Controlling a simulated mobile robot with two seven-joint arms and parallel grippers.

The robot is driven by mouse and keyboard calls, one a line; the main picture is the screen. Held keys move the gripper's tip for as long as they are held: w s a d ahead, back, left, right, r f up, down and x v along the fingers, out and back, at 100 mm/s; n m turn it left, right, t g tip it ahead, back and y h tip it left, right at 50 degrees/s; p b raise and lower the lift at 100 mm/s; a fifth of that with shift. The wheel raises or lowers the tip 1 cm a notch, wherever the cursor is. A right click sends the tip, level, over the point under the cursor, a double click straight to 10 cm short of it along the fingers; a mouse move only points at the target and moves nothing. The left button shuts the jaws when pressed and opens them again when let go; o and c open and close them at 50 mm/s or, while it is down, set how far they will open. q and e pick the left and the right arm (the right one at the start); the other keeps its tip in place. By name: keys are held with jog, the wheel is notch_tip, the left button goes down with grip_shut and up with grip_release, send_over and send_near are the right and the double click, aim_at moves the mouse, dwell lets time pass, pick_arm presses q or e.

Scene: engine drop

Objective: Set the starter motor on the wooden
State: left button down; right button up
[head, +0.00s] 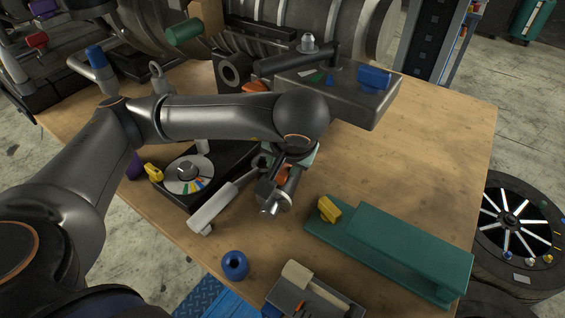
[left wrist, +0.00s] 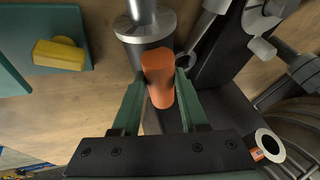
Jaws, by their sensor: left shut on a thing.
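My left gripper (head: 295,160) hangs over the middle of the wooden table (head: 440,125), fingers pointing down. In the left wrist view its two green fingers (left wrist: 160,105) are shut on an orange grip (left wrist: 158,75). The grip sits against a silver metal cylinder (left wrist: 145,28), which seems to be the starter motor. In the head view the cylinder (head: 271,204) shows partly below the gripper, the rest hidden by my arm. I cannot tell whether it touches the table. My right gripper is not in view.
A green bracket (head: 390,248) with a yellow knob lies to the right. A grey-handled tool (head: 212,208) and a black tray with a dial (head: 188,173) are to the left. A blue ring (head: 235,265) is in front. A grey box (head: 340,92) stands behind.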

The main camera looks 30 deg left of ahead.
pick_arm(q)
jog(key=shift+f+b, duration=0.3)
jog(key=shift+b, duration=0.1)
jog(key=shift+c, duration=1.8)
grip_release()
jog(key=shift+s+d+r, duration=0.1)
jog(key=shift+d+r, duration=0.1)
jog(key=shift+r, duration=0.25)
jog(key=p+v, duration=0.2)
jog(key=v, duration=0.9)
jog(key=shift+s+r, duration=0.2)
